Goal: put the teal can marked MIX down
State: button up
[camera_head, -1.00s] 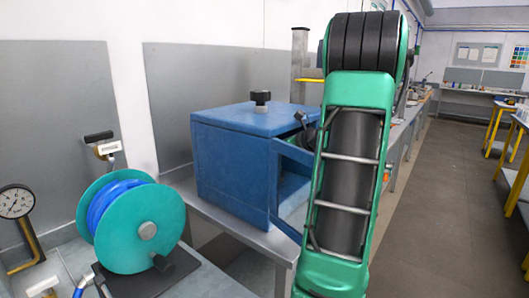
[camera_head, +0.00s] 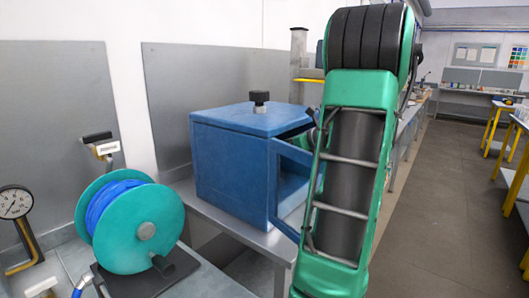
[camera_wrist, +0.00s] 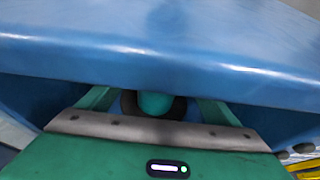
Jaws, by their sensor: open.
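A small part of a teal rounded thing (camera_wrist: 156,103), likely the can, shows between the fingers of my gripper (camera_wrist: 154,94) in the wrist view. A dark ring lies behind it. No MIX mark is readable. The fingers are spread apart, with the teal thing between them; contact cannot be made out. The fingertips are hidden under the front edge of the blue box (camera_wrist: 160,45). In the head view the blue box (camera_head: 230,165) stands on a bench with its front door (camera_head: 290,195) open.
The box's roof edge lies close over my gripper, and the open door stands beside my arm. A teal reel with blue hose (camera_head: 130,225) and a pressure gauge (camera_head: 16,203) are at the left. The grey bench (camera_head: 230,225) supports the box. The aisle floor (camera_head: 430,220) at right is clear.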

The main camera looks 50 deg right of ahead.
jog(key=v, duration=0.7)
jog(key=shift+s, duration=0.25)
jog(key=shift+s, duration=0.1)
